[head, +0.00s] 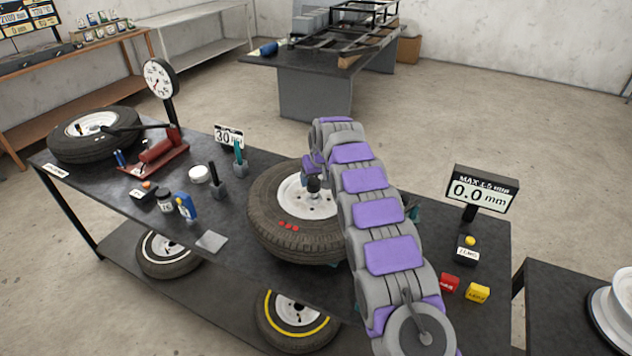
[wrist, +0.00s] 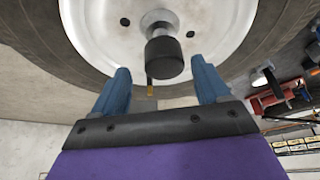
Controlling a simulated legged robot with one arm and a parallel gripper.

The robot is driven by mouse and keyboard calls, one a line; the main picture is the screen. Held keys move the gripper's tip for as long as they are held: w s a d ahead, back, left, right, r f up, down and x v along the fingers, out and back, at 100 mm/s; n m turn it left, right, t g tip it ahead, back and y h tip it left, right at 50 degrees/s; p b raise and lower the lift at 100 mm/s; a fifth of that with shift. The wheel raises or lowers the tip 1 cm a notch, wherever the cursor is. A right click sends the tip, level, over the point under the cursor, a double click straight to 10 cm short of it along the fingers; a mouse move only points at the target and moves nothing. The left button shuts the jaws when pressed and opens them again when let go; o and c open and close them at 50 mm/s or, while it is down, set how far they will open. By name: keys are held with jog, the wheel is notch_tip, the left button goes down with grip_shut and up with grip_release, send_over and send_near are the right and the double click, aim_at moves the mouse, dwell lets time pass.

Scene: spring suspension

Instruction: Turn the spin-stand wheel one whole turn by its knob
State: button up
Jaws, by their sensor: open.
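The spin-stand wheel (head: 268,222) is a black tyre with a white hub and red dots on its tread, on the dark table. Its black knob (head: 314,185) sticks out from the hub. In the wrist view the knob (wrist: 164,57) is a dark cylinder in front of the white hub (wrist: 100,30). My gripper (wrist: 160,72) is open, with a blue finger on each side below the knob. The knob lies in line with the gap between the fingertips, and nothing is gripped. In the head view my arm hides part of the wheel's right side, and the fingers are not clearly visible.
A stand with a "0.0 mm" display (head: 480,192) is right of my arm, with red (head: 449,284) and yellow (head: 478,292) blocks in front. A "30" sign (head: 229,135), a blue bottle (head: 186,206) and a red tool (head: 160,152) are to the left.

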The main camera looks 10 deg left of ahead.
jog(key=shift+w+a+f, duration=0.15)
jog(key=shift+a+f, duration=0.05)
jog(key=shift+f, duration=0.25)
jog(key=shift+w+a+f, duration=0.1)
jog(key=shift+a+f, duration=0.3)
jog(key=shift+a, duration=0.15)
jog(key=shift+d, duration=0.25)
jog(key=shift+d+r, duration=0.1)
jog(key=shift+d, duration=0.15)
jog(key=shift+c, duration=1)
jog(key=shift+a, duration=0.25)
jog(key=c, duration=0.8)
grip_shut()
